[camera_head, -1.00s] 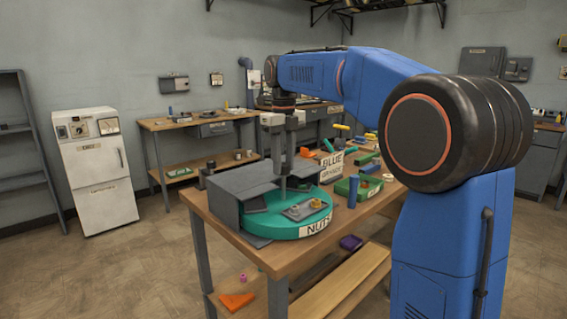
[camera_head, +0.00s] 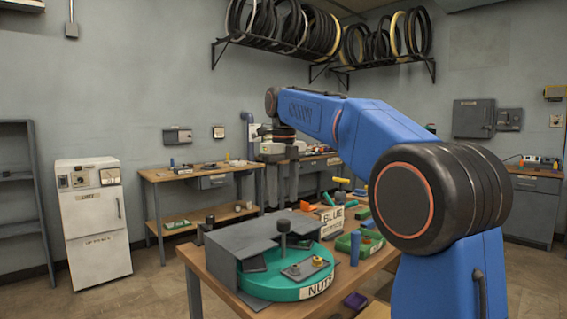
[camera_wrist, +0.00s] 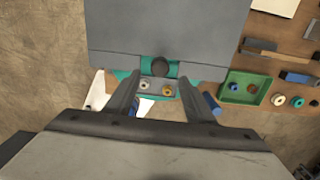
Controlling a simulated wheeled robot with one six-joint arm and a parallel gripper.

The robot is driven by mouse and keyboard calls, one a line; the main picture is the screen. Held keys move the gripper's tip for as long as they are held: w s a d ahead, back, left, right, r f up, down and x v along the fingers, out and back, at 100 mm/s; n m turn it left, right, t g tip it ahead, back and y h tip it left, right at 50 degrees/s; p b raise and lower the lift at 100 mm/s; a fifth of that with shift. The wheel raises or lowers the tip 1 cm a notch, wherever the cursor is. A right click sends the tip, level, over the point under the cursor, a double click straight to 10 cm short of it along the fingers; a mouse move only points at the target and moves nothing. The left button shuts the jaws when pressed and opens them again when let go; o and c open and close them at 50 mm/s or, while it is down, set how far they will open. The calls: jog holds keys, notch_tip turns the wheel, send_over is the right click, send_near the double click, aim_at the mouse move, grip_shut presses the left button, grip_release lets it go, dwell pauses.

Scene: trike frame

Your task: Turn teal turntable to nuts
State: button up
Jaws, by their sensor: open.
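The teal turntable (camera_head: 275,287) sits at the near end of the workbench, partly covered by a grey housing (camera_head: 232,262). A label reading NUTS (camera_head: 317,287) is on its front rim, outside the housing. A dark upright post (camera_head: 283,234) stands on the turntable, and it also shows in the wrist view (camera_wrist: 158,67). A grey plate with nuts (camera_head: 307,268) lies on the open part; a brass nut shows in the wrist view (camera_wrist: 167,92). My gripper (camera_head: 281,190) is above the turntable, pointing down, empty and apart from the post. Its spread fingers show in the wrist view (camera_wrist: 165,100).
A green tray (camera_head: 360,244) and a blue cylinder (camera_head: 354,248) stand right of the turntable. A BLUE sign (camera_head: 332,220) stands behind. Several small parts crowd the workbench (camera_head: 386,257) farther back.

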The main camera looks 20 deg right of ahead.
notch_tip(320, 180, up, 10)
dwell(0.4)
jog(key=shift+s+f, duration=0.1)
jog(key=s+d+f+n+t, duration=0.2)
jog(key=s+f+n, duration=1.3)
jog(key=s+f, duration=0.3)
jog(key=s+d+f+n+t, duration=0.2)
jog(key=s+f+n, duration=1.4)
jog(key=f, duration=0.4)
jog(key=shift+s+f+t, duration=0.2)
jog(key=shift+s+t, duration=0.2)
jog(key=shift+s, duration=0.5)
